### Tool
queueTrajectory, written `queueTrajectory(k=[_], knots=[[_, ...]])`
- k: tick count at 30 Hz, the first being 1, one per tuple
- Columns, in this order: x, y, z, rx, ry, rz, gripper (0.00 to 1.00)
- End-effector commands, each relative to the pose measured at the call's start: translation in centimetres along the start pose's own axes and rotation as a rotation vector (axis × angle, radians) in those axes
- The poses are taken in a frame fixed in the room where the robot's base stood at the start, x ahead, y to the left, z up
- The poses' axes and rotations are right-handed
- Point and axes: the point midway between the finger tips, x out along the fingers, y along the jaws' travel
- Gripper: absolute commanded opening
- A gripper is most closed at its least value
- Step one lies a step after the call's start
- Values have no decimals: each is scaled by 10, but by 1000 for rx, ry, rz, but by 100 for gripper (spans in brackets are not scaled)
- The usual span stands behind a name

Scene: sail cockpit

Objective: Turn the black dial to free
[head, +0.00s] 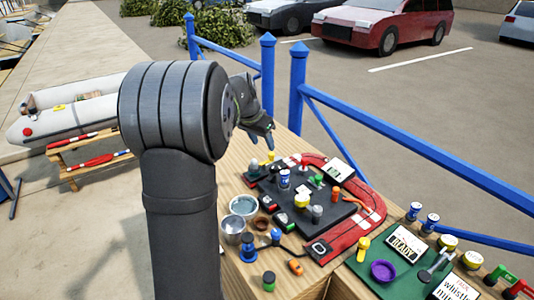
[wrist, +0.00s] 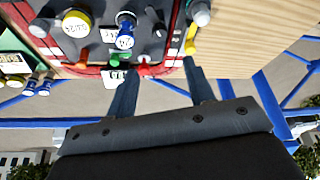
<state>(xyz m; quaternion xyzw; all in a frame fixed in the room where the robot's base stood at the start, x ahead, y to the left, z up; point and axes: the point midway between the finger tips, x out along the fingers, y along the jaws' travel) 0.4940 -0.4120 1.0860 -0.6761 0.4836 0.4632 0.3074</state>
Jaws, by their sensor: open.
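A dark control panel (head: 335,222) lies on the wooden table and carries several small coloured knobs and switches. It also shows at the top of the wrist view (wrist: 100,50). I cannot tell for sure which control is the black dial, and no "free" mark is readable. A grey knob (head: 317,213) stands near the panel's front right. A small black part (wrist: 158,29) shows on the panel in the wrist view. My gripper (head: 269,143) is above the far left end of the panel. Its two fingers (wrist: 160,70) are apart, with nothing held between them.
A red tray (head: 345,240) edges the panel. Metal tins (head: 233,230) and loose knobs stand in front on the left. A green mat (head: 385,275) with cards and cans lies at the right. A blue railing (head: 400,135) runs behind the table. Bare wood shows beside the panel.

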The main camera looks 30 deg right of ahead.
Motion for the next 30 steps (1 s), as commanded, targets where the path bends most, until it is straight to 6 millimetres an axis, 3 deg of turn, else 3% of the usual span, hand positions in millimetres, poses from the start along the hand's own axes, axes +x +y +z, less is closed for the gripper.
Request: queueTrajectory(k=[6,18,25,30], knots=[[-31,0,0,0,0,-1,48],[-37,0,0,0,-1,0,48],[-26,0,0,1,-2,2,48],[2,1,0,0,-3,3,48]])
